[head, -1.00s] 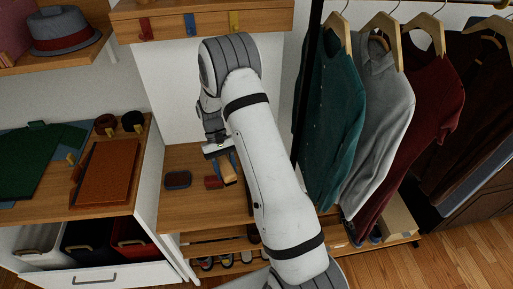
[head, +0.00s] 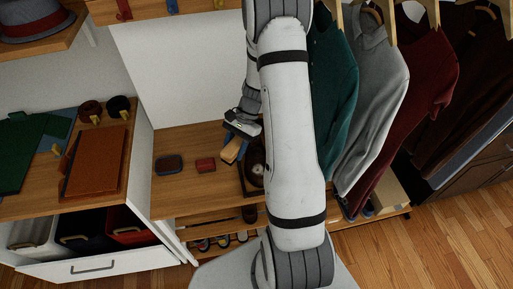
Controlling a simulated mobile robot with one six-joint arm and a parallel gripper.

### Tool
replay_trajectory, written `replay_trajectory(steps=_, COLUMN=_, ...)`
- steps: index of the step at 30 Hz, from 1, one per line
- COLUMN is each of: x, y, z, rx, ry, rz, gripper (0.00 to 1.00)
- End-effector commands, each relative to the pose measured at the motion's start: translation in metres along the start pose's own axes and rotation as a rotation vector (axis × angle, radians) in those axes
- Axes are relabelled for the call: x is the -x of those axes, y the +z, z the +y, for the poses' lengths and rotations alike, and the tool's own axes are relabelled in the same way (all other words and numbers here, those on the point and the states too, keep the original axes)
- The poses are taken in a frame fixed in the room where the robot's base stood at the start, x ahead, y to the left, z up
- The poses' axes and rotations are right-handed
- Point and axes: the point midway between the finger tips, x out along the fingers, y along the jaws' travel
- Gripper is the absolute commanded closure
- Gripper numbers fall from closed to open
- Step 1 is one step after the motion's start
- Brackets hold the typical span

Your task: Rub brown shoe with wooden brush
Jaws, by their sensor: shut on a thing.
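The wooden brush (head: 231,150) is pale tan and hangs from my gripper (head: 238,136), which is shut on it above the wooden bench. The brown shoe (head: 257,172) is dark and glossy and sits in a dark-edged tray just right of the brush. My arm hides its right part. The brush is close to the shoe's left side; I cannot tell whether they touch.
A dark oval item (head: 168,165) and a small red item (head: 205,165) lie on the bench (head: 180,203) to the left. Hanging shirts (head: 333,95) are close on the right. A cabinet (head: 115,225) with bins borders the bench on the left.

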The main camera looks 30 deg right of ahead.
Motion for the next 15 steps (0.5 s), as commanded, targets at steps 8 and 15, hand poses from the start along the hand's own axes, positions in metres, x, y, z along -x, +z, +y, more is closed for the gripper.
replay_trajectory(steps=8, x=0.025, y=-0.016, z=0.053, rx=-0.529, ry=-0.383, rz=0.057, gripper=0.78)
replay_trajectory(steps=15, x=0.028, y=-0.021, z=0.065, rx=-0.632, ry=-0.460, rz=0.073, gripper=0.78)
